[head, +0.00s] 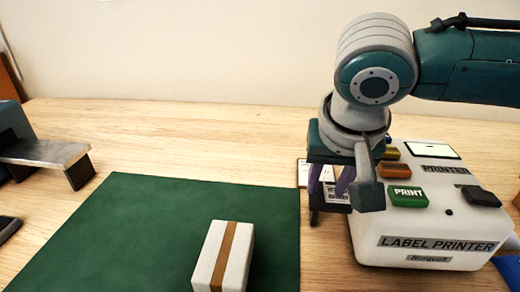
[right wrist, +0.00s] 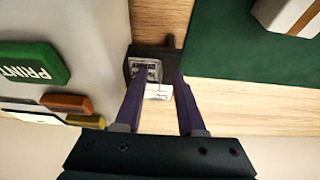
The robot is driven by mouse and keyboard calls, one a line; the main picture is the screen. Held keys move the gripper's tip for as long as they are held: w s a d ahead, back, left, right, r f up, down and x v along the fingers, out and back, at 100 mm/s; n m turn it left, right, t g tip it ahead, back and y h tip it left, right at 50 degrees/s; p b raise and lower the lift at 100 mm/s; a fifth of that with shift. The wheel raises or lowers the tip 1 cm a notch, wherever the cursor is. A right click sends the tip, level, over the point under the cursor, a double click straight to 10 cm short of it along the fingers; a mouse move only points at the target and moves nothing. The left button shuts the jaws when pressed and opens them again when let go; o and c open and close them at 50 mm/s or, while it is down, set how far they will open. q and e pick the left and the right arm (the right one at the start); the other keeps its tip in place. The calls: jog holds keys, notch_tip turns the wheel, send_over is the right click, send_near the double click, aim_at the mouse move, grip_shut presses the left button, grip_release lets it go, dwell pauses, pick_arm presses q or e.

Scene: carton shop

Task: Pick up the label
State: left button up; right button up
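The label (right wrist: 147,70) is a small white printed piece at the left side of the white label printer (head: 425,222). It lies in a black holder (right wrist: 170,57); a white strip (right wrist: 158,92) shows just below it in the right wrist view. In the head view the label (head: 336,192) is partly hidden by my right gripper (head: 330,188). The gripper points down over it, its purple fingers apart. In the right wrist view the fingers (right wrist: 156,85) are open, with the label showing between their tips, nearer the left finger. Contact cannot be told. My left gripper does not show.
The printer has a green PRINT button (head: 407,195) and other coloured buttons close to my right arm. A green mat (head: 150,230) lies left of it, bearing a white carton (head: 243,258) with a brown stripe. A grey metal-topped object (head: 45,152) stands at the left edge.

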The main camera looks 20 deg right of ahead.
grip_shut()
dwell(0.5)
